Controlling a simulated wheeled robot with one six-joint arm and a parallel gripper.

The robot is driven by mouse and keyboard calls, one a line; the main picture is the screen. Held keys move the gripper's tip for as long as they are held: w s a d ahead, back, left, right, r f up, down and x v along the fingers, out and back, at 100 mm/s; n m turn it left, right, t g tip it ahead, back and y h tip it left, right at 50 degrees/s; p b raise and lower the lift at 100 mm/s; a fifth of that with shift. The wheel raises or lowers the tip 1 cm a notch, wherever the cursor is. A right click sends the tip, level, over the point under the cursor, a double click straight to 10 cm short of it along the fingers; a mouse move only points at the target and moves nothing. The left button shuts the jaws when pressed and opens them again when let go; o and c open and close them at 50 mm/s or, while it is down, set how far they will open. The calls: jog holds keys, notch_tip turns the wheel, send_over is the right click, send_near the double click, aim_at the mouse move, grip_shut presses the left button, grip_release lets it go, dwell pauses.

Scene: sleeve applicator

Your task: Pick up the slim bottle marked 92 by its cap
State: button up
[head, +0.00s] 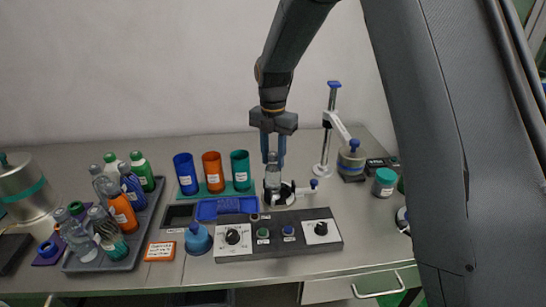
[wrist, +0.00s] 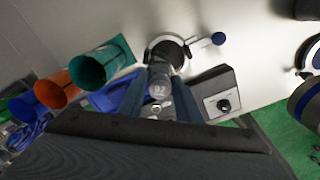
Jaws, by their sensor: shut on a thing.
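The slim clear bottle (head: 273,179) stands upright in the black ring holder (head: 286,192) of the applicator, behind the control panel. My gripper (head: 273,160) comes straight down from above and is shut on the bottle's grey cap. In the wrist view, the cap (wrist: 160,88) shows between the two blue fingers of my gripper (wrist: 160,92); its mark looks like 92 but is blurred. I cannot tell whether the bottle's base is lifted off the holder.
The control panel (head: 279,242) lies in front. A white post stand (head: 325,150) and a teal-lidded jar (head: 384,182) are to the right.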

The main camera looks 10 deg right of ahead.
dwell(0.4)
jog(key=shift+r+p, duration=2.5)
jog(key=shift+r, duration=1.3)
